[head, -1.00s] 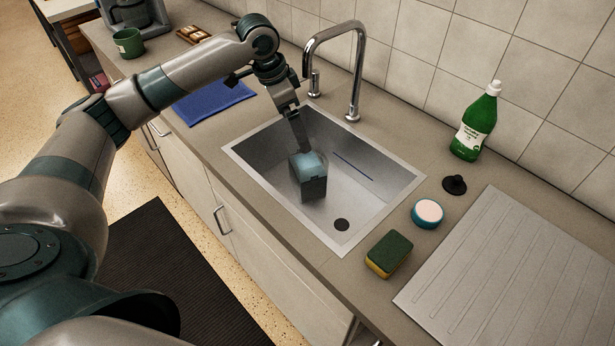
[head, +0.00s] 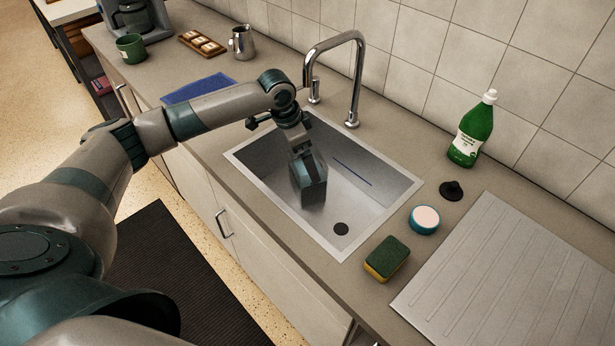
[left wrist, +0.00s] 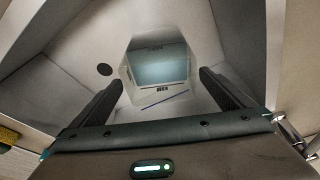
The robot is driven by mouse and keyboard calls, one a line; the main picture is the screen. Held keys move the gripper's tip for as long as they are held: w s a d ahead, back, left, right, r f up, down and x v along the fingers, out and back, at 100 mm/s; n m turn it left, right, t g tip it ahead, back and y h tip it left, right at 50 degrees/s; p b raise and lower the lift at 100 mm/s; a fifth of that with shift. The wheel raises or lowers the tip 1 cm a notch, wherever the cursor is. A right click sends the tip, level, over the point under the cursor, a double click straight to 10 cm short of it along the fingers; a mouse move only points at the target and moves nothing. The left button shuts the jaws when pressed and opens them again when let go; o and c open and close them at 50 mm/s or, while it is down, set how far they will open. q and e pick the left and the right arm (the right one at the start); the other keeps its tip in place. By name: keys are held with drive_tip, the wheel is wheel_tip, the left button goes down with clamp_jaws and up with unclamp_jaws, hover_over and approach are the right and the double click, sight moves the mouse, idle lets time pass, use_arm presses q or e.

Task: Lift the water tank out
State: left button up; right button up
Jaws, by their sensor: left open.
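The water tank (head: 314,192), a bluish see-through box with darker sides, stands in the sink basin (head: 372,207). My left gripper (head: 303,160) points down into the sink at the top of the tank and partly hides it. In the left wrist view the tank (left wrist: 160,68) shows between the two dark fingers of my left gripper (left wrist: 162,82), which are wide apart. I cannot tell whether a finger touches it. My right gripper is not in view.
The tap (head: 350,85) rises behind the sink. A sponge (head: 387,258), a round tub (head: 424,219), a black plug (head: 451,190), a green bottle (head: 471,130) and a ridged drainer (head: 500,275) are at the right. A blue cloth (head: 198,88) and metal jug (head: 241,42) lie beyond my arm.

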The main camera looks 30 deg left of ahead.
use_arm(q)
drive_tip(key=shift+x, duration=0.95)
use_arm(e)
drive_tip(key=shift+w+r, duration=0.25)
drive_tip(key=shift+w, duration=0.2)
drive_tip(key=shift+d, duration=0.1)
use_arm(q)
drive_tip(key=p+x, duration=0.2)
drive_tip(key=x, duration=0.2)
drive_tip(key=shift+d+f, duration=0.1)
drive_tip(key=shift+d, duration=0.05)
drive_tip(key=shift+w+f, duration=0.1)
drive_tip(key=shift+f, duration=0.35)
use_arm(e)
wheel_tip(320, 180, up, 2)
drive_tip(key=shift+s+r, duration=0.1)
